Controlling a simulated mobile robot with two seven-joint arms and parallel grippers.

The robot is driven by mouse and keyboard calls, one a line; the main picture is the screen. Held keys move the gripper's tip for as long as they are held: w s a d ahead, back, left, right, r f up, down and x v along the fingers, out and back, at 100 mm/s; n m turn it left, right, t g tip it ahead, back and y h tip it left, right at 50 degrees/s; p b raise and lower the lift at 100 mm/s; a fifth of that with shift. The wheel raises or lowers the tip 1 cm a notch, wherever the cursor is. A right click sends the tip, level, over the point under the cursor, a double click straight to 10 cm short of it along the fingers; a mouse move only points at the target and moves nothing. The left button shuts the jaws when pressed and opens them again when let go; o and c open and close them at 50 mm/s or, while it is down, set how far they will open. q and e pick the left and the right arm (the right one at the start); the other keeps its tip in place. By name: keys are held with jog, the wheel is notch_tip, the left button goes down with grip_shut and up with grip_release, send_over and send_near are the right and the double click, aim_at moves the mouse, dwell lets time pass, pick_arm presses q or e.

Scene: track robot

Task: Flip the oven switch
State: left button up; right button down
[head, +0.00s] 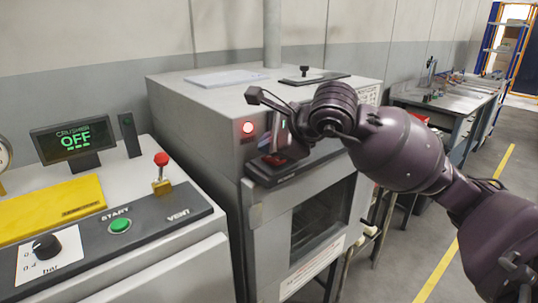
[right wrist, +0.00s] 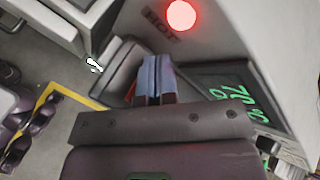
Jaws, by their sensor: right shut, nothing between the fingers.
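The oven (head: 205,110) is a grey box cabinet with a windowed door below. A red lamp (head: 248,127) glows on its front; in the right wrist view the lamp (right wrist: 181,15) is beside the word HOT. A dark switch housing with a red part (head: 272,159) sits on the front just below and right of the lamp. My right gripper (head: 279,140) is at this housing. Its fingers (right wrist: 155,80) are closed together and empty, with a sliver of red beside them. They hide most of the switch, so its position and any contact cannot be told. My left gripper is out of view.
A crusher console (head: 90,275) with an OFF display (head: 73,140), a green start button (head: 120,226) and a red-topped lever (head: 161,160) stands at left. A workbench (head: 455,98) is at the back right. Floor at right is clear.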

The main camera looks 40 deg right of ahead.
jog(key=shift+r, duration=0.7)
jog(key=shift+s+r+p, duration=0.2)
jog(key=shift+r+p, duration=0.45)
jog(key=shift+r, duration=0.45)
jog(key=shift+s+r+p, duration=0.15)
jog(key=shift+r+p, duration=0.4)
jog(key=shift+r, duration=0.85)
jog(key=shift+s, duration=0.1)
